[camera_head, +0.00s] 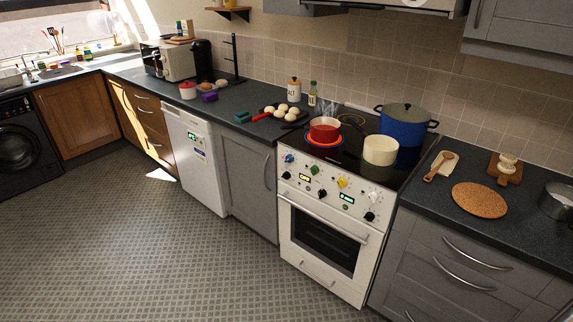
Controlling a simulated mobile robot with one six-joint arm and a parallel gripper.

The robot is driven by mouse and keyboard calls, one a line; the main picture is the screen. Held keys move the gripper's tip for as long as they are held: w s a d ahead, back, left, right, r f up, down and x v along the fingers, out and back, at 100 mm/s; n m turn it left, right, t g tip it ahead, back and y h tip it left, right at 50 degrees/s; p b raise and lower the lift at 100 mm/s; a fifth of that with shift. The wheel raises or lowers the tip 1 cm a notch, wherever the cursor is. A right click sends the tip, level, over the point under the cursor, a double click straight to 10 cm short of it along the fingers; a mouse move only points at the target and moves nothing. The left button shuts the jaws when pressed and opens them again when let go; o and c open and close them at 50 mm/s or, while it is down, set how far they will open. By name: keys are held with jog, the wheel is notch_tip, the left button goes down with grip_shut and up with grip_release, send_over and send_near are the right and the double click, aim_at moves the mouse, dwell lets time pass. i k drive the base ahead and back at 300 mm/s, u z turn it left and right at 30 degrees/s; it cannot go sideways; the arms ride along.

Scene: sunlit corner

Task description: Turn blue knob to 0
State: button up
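The blue knob (289,158) is at the upper left of the control panel (334,194) on the front of the white stove (325,240). It is small in this view and I cannot read its pointer or any number beside it. A red pot (325,132) sits on a burner that shows a glowing red-orange ring at the left front of the black cooktop. My gripper is not in view.
Near the blue knob are a green knob (314,169), a yellow knob (342,183) and several black knobs. The cooktop also holds a cream pot (380,151) and a large blue pot (404,130). The oven handle (318,221) juts out below. The floor (170,245) in front is clear.

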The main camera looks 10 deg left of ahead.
aim_at(289, 159)
jog(key=u, duration=0.2)
jog(key=k, duration=0.75)
jog(key=u, duration=0.55)
jog(key=k, duration=0.6)
jog(key=u, duration=0.8)
jog(key=i, duration=0.9)
jog(key=u, duration=0.65)
jog(key=i, duration=2.3)
jog(key=z, duration=0.85)
jog(key=i, duration=0.6)
jog(key=z, duration=0.25)
